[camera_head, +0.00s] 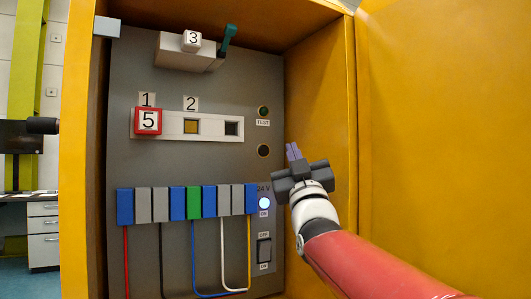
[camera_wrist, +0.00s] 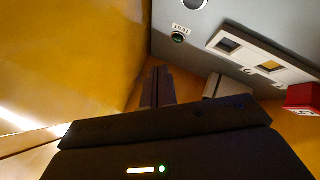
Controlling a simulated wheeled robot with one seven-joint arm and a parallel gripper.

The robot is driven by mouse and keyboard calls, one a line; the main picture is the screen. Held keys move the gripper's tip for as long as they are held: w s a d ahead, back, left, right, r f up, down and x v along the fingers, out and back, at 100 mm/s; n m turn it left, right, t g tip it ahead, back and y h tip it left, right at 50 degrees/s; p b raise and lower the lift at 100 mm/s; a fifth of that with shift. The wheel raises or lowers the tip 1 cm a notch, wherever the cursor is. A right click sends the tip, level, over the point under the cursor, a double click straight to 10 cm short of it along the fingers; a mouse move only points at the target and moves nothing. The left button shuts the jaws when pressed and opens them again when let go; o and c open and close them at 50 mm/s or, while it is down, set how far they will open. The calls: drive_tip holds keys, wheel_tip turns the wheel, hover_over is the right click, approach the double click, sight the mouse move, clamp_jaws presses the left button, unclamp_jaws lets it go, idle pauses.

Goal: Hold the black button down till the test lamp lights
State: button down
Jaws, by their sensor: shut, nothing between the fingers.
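The test lamp (camera_head: 263,112) is a small dark green dome above a TEST label on the grey panel. It looks unlit, and it also shows in the wrist view (camera_wrist: 178,38). Below it in the head view is a dark round disc (camera_head: 263,150), which looks like the black button.
A white strip (camera_head: 205,127) with a red block marked 5 (camera_head: 149,121) sits left of the lamp. Coloured terminals (camera_head: 193,203) with wires, a lit 24 V lamp (camera_head: 264,204) and a rocker switch (camera_head: 264,250) are lower. The yellow cabinet wall (camera_head: 340,120) stands close on the right.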

sight(264, 150)
drive_tip(key=shift+w+a+p, duration=0.8)
drive_tip(key=shift+w+p, duration=0.15)
drive_tip(key=shift+w, duration=0.25)
drive_tip(key=shift+w+a+p, duration=0.85)
drive_tip(key=shift+w+p, duration=0.1)
drive_tip(key=shift+w, duration=0.3)
drive_tip(key=shift+w+a+p, duration=0.8)
drive_tip(key=shift+w+p, duration=0.15)
drive_tip(key=shift+w, duration=0.25)
drive_tip(key=shift+w, duration=0.1)
drive_tip(key=shift+w+a, duration=0.25)
drive_tip(key=shift+w+a, duration=0.2)
drive_tip(key=shift+w, duration=0.15)
idle(0.8)
